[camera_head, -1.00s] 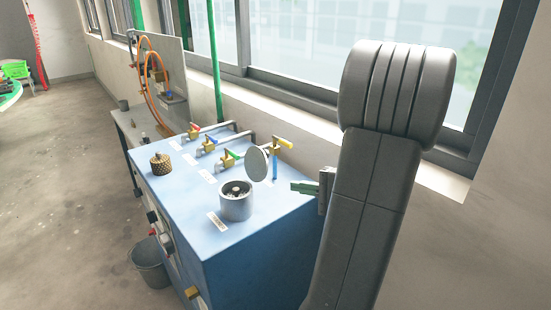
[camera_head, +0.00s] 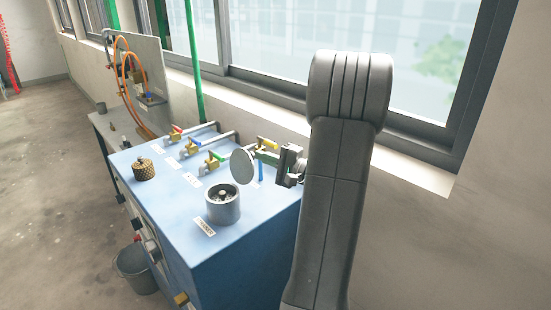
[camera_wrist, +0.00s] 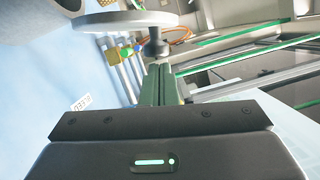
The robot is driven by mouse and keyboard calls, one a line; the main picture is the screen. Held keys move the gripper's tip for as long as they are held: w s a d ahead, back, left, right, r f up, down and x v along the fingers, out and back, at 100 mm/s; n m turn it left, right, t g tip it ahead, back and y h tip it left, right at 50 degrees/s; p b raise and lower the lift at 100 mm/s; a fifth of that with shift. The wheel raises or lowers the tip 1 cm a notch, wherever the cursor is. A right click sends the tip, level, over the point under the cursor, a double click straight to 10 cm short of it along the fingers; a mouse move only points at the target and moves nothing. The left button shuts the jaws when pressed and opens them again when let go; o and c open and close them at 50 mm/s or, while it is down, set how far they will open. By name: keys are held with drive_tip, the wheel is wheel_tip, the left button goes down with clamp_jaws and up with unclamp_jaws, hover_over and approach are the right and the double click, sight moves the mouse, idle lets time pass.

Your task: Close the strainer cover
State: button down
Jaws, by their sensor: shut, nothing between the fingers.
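The strainer (camera_head: 223,208) is a short grey metal cup on the blue cabinet top, open at its mouth. Its cover (camera_head: 243,167) is a pale round disc standing up, tilted, beyond and right of the cup. My gripper (camera_head: 262,156) is shut and empty, its green fingers just behind and right of the cover. In the wrist view the cover (camera_wrist: 118,20) lies across the top with a dark knob on its near side, and my fingertips (camera_wrist: 160,70) point at that knob; I cannot tell whether they touch. A bit of the cup (camera_wrist: 72,4) shows at the top edge.
Several valves with coloured handles (camera_head: 215,160) and pipes stand behind on the blue cabinet (camera_head: 180,215). A perforated brass piece (camera_head: 144,169) sits at its left. The wall and window sill (camera_head: 410,168) are close on the right. A bucket (camera_head: 136,268) stands on the floor.

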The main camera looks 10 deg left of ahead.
drive_tip(key=shift+w+a, duration=0.1)
drive_tip(key=shift+a, duration=0.1)
drive_tip(key=shift+n+b, duration=0.3)
drive_tip(key=shift+b, duration=0.2)
